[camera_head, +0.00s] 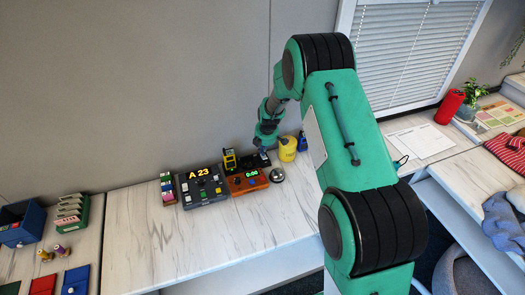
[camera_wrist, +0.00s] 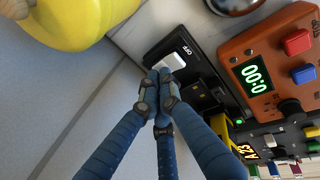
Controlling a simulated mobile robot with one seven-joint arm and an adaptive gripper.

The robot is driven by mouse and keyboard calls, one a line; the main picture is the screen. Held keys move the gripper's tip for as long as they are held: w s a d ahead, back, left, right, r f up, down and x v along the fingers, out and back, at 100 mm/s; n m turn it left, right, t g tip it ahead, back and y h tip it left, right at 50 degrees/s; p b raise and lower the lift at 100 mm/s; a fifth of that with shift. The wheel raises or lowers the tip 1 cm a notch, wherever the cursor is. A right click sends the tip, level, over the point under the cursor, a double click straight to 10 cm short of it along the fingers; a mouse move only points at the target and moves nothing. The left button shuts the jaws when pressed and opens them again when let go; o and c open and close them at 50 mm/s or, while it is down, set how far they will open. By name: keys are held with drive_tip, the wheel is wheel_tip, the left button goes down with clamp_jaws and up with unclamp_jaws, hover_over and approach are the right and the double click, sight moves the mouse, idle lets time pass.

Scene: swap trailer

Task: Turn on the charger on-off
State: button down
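The charger (camera_wrist: 205,92) is a black box with a white rocker switch (camera_wrist: 173,62) near one end and the printed word OFF beside it. A small green light glows near its other end. In the head view the charger (camera_head: 259,160) stands behind the orange timer, partly hidden by my arm. My gripper (camera_wrist: 160,74) has its blue fingers brought together with nothing between them. The fingertips are at the edge of the white switch and cover part of it; I cannot tell whether they touch. In the head view my gripper (camera_head: 262,147) is just above the charger.
An orange timer (camera_head: 247,182) reading 0:00 and a grey panel (camera_head: 203,187) showing A 23 stand close by. A yellow device (camera_head: 230,160) is at the charger's left. A yellow container (camera_head: 287,149) stands at its right. The counter's front is clear.

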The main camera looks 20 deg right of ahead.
drive_tip(key=shift+s, duration=0.25)
drive_tip(key=shift+r, duration=0.2)
drive_tip(key=w+p+v, duration=0.2)
drive_tip(key=p+v, duration=0.1)
drive_tip(key=v, duration=1)
drive_tip(key=shift+w+r, duration=0.3)
drive_tip(key=shift+r, duration=0.3)
